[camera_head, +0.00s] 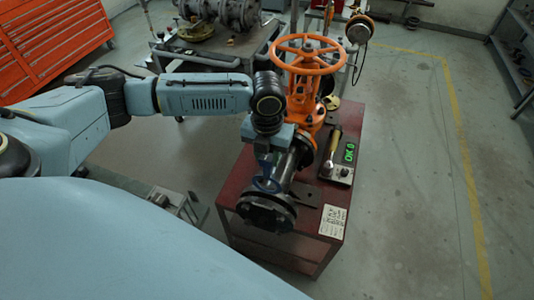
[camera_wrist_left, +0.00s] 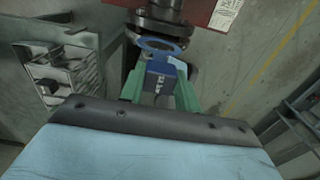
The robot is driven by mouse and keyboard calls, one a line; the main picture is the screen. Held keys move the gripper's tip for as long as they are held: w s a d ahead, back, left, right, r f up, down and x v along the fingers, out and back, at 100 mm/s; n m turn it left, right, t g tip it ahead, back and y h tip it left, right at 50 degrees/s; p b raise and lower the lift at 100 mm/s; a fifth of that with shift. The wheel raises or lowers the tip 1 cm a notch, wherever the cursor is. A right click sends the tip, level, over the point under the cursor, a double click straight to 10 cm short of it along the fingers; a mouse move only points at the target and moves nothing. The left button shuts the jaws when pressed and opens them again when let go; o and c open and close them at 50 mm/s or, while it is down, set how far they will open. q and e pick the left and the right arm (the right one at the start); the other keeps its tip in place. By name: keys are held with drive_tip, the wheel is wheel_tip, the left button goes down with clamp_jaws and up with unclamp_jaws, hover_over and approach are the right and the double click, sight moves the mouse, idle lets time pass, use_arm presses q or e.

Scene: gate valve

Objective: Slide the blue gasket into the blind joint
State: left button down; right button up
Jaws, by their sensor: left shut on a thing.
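The blue gasket (camera_head: 265,185) is a thin ring with a tab, and in the left wrist view (camera_wrist_left: 172,50) it lies just off the pipe flanges. My left gripper (camera_wrist_left: 159,88) has green fingers shut on the blue tab of the gasket. In the head view my left gripper (camera_head: 266,160) reaches down beside the pipe from above, and partly hides it. The blind joint (camera_head: 268,211) is the dark flanged end of the pipe at the front of the red bench; it also shows in the left wrist view (camera_wrist_left: 160,20). I cannot tell whether the gasket touches the flanges. My right gripper is not in view.
The orange handwheel valve (camera_head: 309,55) rises behind the joint. A tool with a wooden handle (camera_head: 332,148) and a box with a green display (camera_head: 345,160) are on the red bench (camera_head: 327,195). A metal-sided box (camera_wrist_left: 62,70) stands left of the gripper.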

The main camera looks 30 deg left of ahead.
use_arm(q)
drive_tip(key=shift+p, duration=0.4)
drive_tip(key=b, duration=0.4)
hover_over(267, 190)
drive_tip(key=shift+w+a+f, duration=0.1)
drive_tip(key=shift+f, duration=2.05)
drive_tip(key=shift+w+f, duration=0.1)
drive_tip(key=shift+f, duration=2.05)
drive_tip(key=shift+f+b, duration=2.6)
drive_tip(key=shift+f, duration=1.7)
drive_tip(key=c, duration=0.9)
unclamp_jaws()
drive_tip(key=shift+r, duration=0.1)
